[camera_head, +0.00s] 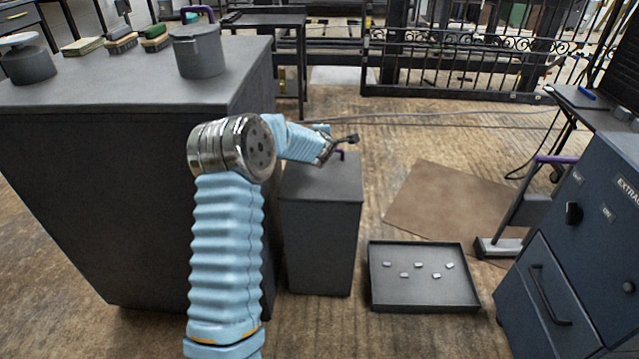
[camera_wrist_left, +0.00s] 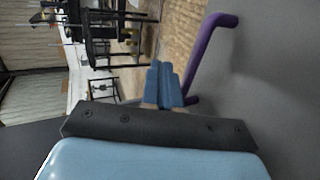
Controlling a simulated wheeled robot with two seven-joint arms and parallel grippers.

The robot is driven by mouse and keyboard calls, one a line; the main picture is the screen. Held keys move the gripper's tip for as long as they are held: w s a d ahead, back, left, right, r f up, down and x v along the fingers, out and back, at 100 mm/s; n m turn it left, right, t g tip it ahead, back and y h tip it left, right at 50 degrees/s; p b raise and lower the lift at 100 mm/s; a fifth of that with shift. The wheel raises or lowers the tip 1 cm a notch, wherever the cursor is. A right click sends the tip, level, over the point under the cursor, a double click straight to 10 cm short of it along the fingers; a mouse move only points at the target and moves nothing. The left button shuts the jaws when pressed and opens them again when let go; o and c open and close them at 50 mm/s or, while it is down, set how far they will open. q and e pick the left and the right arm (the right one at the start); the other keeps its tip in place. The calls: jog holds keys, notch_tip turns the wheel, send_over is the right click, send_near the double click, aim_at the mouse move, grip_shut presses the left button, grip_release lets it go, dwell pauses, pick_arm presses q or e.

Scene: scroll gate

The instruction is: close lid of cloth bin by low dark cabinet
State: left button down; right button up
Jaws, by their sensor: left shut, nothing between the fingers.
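The cloth bin (camera_head: 322,235) is a tall dark grey box standing on the floor against the right side of the low dark cabinet (camera_head: 95,190). Its lid (camera_head: 328,183) looks flat across the top and bears a purple handle (camera_head: 341,154), partly hidden behind my wrist. My left gripper (camera_head: 351,139) is just above the lid, by the handle. In the left wrist view, the blue fingers (camera_wrist_left: 166,85) are shut and empty beside the purple handle (camera_wrist_left: 205,60), over the grey lid (camera_wrist_left: 265,75). I cannot tell if they touch it. My right gripper is out of view.
A shallow black tray (camera_head: 425,305) with several small pale pieces lies right of the bin. A brown mat (camera_head: 425,195) is behind it. A dark blue drawer unit (camera_head: 575,250) stands at right. A grey pot (camera_head: 198,52) and brushes (camera_head: 122,41) are on the cabinet.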

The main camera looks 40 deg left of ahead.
pick_arm(q)
jog(key=shift+w+a+f+b, duration=0.15)
jog(key=shift+w+f+b, duration=0.1)
jog(key=shift+f, duration=0.25)
jog(key=shift+w+a+f+b, duration=0.15)
jog(key=shift+f+b, duration=0.1)
jog(key=shift+f, duration=0.2)
